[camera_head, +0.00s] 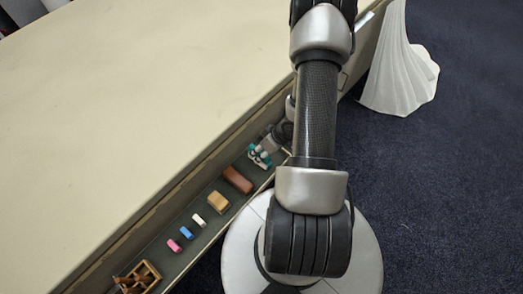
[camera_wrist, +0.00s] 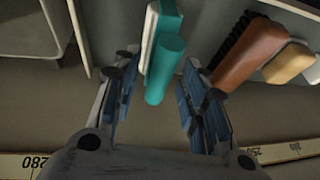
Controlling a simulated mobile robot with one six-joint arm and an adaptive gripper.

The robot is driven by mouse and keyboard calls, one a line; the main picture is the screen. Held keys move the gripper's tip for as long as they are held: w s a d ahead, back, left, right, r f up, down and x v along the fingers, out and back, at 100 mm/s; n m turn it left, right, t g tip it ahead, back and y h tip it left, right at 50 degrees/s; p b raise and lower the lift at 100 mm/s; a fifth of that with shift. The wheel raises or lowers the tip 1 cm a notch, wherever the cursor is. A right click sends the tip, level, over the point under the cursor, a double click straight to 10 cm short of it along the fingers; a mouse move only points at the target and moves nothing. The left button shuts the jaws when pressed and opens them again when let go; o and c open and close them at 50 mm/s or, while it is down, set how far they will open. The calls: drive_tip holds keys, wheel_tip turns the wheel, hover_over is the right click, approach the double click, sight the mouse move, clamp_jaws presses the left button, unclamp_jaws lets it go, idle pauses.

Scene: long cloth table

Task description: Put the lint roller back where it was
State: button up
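The lint roller, a teal cylinder beside a flat teal-and-white part (camera_wrist: 166,66), lies in the upper middle of the wrist view. My gripper (camera_wrist: 158,72) is open, with one finger on each side of the teal cylinder. A gap shows on the left; the right fingertip is close to the cylinder, and I cannot tell whether it touches. In the head view, teal and white patches (camera_head: 259,156) show at my gripper's end in the narrow trough; roller and fingers are hard to tell apart there.
A brown brush (camera_head: 237,180) lies beside the roller, then a tan block (camera_head: 217,202), small white, blue and pink blocks, and a wooden box (camera_head: 139,278). A ruler strip (camera_wrist: 285,151) runs along the trough's edge. The wide cream tabletop (camera_head: 110,110) is bare.

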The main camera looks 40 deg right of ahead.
drive_tip(key=shift+d+r+p, duration=0.1)
drive_tip(key=shift+r+p, duration=0.2)
drive_tip(key=shift+r, duration=0.2)
drive_tip(key=p+v, duration=0.7)
drive_tip(key=v, duration=0.4)
drive_tip(key=w+d+r+h, duration=0.2)
drive_tip(key=w+r, duration=0.1)
drive_tip(key=r, duration=0.4)
drive_tip(key=w+d+r+h, duration=0.3)
drive_tip(key=r, duration=0.3)
drive_tip(key=a+r+h, duration=0.1)
drive_tip(key=a+r, duration=0.2)
drive_tip(key=r, duration=0.4)
drive_tip(key=a+r+h, duration=0.1)
drive_tip(key=a+r, duration=0.2)
drive_tip(key=r, duration=0.3)
drive_tip(key=s+a+r+y, duration=0.1)
drive_tip(key=s+a+r, duration=0.2)
drive_tip(key=a, duration=0.4)
drive_tip(key=s+a+r+y, duration=0.2)
drive_tip(key=s+a+r, duration=0.2)
drive_tip(key=a, duration=0.3)
drive_tip(key=s+a+r+y, duration=0.1)
drive_tip(key=s+a+r, duration=0.3)
drive_tip(key=a, duration=0.4)
drive_tip(key=shift+m+y, duration=0.3)
drive_tip(key=shift+y, duration=0.1)
